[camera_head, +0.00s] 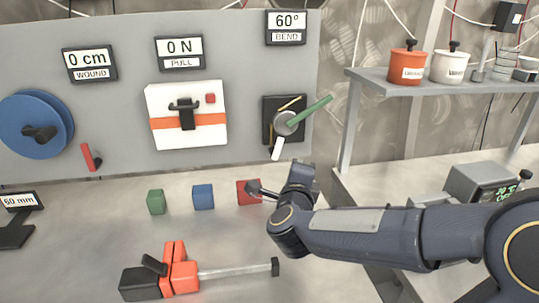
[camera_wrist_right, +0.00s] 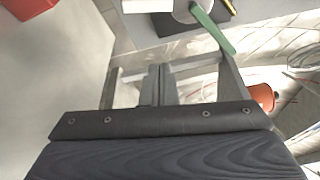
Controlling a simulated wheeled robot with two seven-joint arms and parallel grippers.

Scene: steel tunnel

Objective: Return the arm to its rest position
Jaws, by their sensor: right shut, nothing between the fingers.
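My right arm comes in from the right in the head view, over the table (camera_head: 110,225). Its gripper (camera_head: 256,189) is at the red cube (camera_head: 246,194) in the picture and partly covers it; I cannot tell whether they touch. In the right wrist view the two fingers (camera_wrist_right: 158,84) are together with nothing between them. The bending unit (camera_head: 284,121) on the panel holds a green rod (camera_head: 312,110), above the gripper in the head view. The rod also shows in the wrist view (camera_wrist_right: 213,31). My left gripper is not in view.
A green cube (camera_head: 156,202) and a blue cube (camera_head: 203,197) stand left of the red one. An orange clamp (camera_head: 184,277) with a bar lies in front. A shelf (camera_head: 375,82) with an orange pot (camera_head: 405,66) and a white pot (camera_head: 449,66) is at right.

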